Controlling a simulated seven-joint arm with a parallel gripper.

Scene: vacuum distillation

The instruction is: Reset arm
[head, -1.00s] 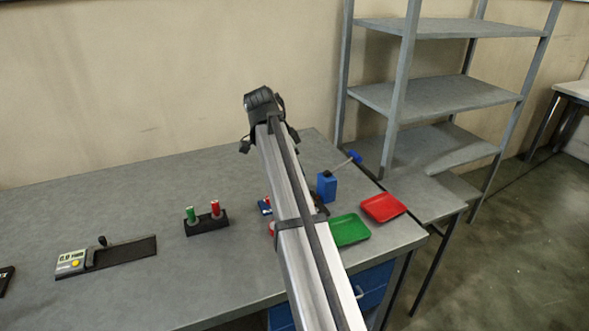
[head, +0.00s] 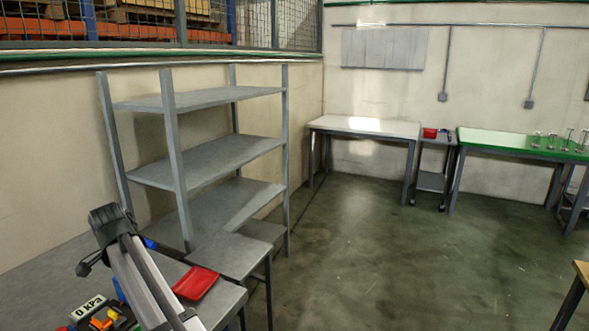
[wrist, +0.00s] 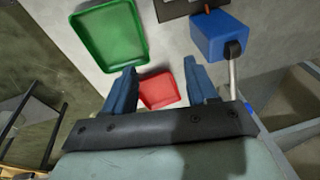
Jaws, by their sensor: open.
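My gripper (wrist: 162,88) is open, with its two blue fingers apart and nothing between them in the wrist view. Beyond the fingers, below them, lies a red tray (wrist: 158,91) on the grey table. The red tray also shows in the head view (head: 195,283), to the right of my arm. My arm crosses the lower left of the head view, and the fingertips are hidden there.
In the wrist view, a green tray (wrist: 109,37) and a blue block-shaped holder (wrist: 219,37) with a pale rod stand near the gripper. A grey shelf rack (head: 208,160) stands beside the table. Open floor (head: 370,240) lies to the right.

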